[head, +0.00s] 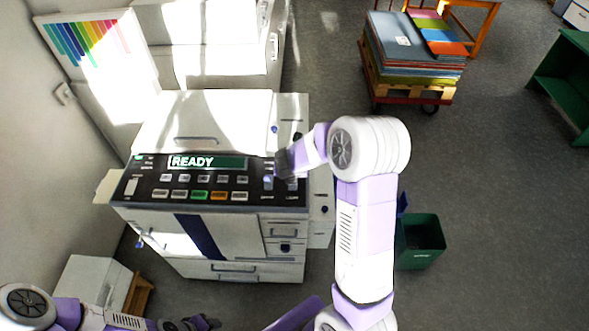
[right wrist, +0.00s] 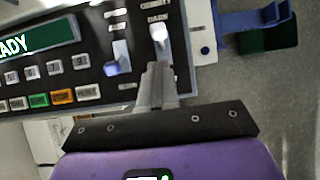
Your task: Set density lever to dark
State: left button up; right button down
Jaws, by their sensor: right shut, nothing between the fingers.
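The printer's dark control panel (head: 148,188) reads READY in the head view. In the right wrist view the density lever (right wrist: 159,36) is a pale knob on the panel's right side, just under the word DARK. A second pale blue lever (right wrist: 119,58) stands to its left. My right gripper (right wrist: 160,72) is shut and empty, its fingertips just below the density lever; I cannot tell whether they touch it. In the head view my right gripper (head: 283,165) hides part of the panel's right end. My left gripper (head: 203,323) is low at the bottom left, away from the printer.
A row of push buttons (head: 199,195) lies left of the levers. A cart with stacked coloured sheets (head: 412,50) stands at the back right. A green bin (head: 420,240) is on the floor at right. Grey floor lies open right of the printer.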

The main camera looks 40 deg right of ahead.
jog(key=p+v, duration=0.1)
jog(key=v, duration=0.6)
jog(key=shift+w+r, duration=0.2)
jog(key=shift+r, duration=0.2)
